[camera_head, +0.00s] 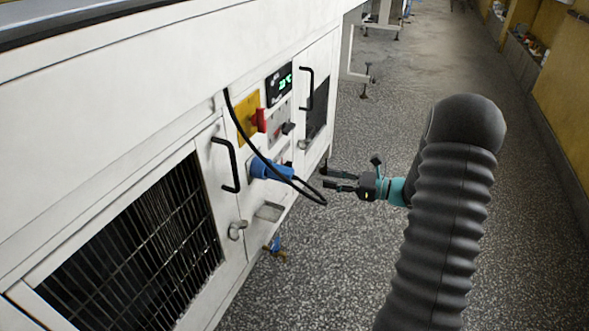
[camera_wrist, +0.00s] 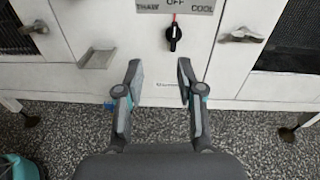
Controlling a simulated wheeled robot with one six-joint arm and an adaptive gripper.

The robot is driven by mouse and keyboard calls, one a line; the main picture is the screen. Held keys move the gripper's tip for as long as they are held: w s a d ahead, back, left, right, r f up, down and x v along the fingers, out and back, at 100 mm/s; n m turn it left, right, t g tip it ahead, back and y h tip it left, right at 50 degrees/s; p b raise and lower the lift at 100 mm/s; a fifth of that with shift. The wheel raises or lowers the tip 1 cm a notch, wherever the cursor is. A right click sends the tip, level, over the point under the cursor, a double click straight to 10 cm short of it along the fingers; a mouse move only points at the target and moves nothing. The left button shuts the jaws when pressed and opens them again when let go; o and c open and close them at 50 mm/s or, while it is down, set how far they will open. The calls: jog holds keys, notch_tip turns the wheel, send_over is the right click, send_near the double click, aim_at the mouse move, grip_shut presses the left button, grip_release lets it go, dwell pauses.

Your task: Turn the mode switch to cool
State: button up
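The mode switch (camera_wrist: 173,38) is a black knob on the white cabinet front in the wrist view. A grey label plate (camera_wrist: 176,4) above it reads THAW at left, OFF in the middle and COOL at right. The knob stands roughly upright, with a red line above it toward OFF. My gripper (camera_wrist: 159,68) is open and empty, its fingers below the knob in the picture and apart from it. In the head view my gripper (camera_head: 326,178) is in front of the cabinet's right part, with a gap.
A blue plug (camera_head: 268,169) with a looping black cable (camera_head: 312,194) sticks out near my gripper. A red handle (camera_head: 259,120) on a yellow plate, a green display (camera_head: 285,81) and a small tray (camera_head: 269,212) are on the cabinet. Latches (camera_wrist: 241,36) flank the panel. The floor at right is clear.

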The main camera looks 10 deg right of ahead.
jog(key=w+a+m+t, duration=0.1)
jog(key=w+a, duration=0.8)
jog(key=shift+a+f+b, duration=0.3)
jog(key=shift+f+b, duration=0.1)
jog(key=shift+b, duration=0.05)
grip_shut()
